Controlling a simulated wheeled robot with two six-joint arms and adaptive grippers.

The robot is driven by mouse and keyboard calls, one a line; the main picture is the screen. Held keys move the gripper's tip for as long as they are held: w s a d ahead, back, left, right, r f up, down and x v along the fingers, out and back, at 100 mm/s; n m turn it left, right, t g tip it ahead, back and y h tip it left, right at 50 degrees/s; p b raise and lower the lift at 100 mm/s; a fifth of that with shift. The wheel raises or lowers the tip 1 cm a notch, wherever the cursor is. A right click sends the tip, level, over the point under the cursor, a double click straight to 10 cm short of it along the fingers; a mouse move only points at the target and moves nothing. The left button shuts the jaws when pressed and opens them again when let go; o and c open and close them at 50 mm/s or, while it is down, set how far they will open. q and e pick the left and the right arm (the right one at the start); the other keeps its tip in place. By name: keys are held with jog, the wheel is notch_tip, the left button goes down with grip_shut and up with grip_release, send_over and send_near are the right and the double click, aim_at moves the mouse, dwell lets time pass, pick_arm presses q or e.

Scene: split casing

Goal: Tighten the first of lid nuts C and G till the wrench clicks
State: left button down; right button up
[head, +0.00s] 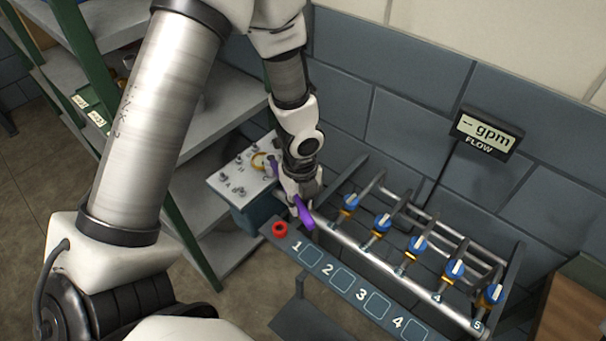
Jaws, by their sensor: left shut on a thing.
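My left gripper (297,188) is shut on a purple wrench. The purple wrench (304,214) sticks out on both sides of the gripper: its handle end points down and right, and its other end reaches left over the lid. A yellow ring (259,162) at that end lies over the right part of the lid; I cannot tell whether it sits around a nut. The pale lid (226,181) tops a blue-grey casing (245,216) and carries several nuts with small letters. A and H can be made out, but C and G cannot be read. My right gripper is out of view.
To the right is a rack of pipes with several blue-handled valves (382,220) and a numbered panel (342,280). A red ring (280,229) sits at the panel's left end. Grey shelves (216,128) stand left of the casing.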

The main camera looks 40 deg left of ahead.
pick_arm(q)
jog(key=shift+w+r+p, duration=0.2)
jog(key=shift+w+p, duration=0.05)
jog(key=shift+p, duration=0.7)
jog(key=shift+w+f, duration=0.1)
jog(key=shift+f, duration=0.1)
jog(key=shift+d+r, duration=0.1)
jog(key=shift+r, duration=0.35)
notch_tip(320, 180, up, 2)
jog(key=p, duration=0.2)
jog(key=shift+r+p, duration=0.1)
jog(key=shift+p, duration=0.3)
jog(key=shift+r+b, duration=0.15)
jog(key=shift+b, duration=0.15)
jog(key=shift+r, duration=0.8)
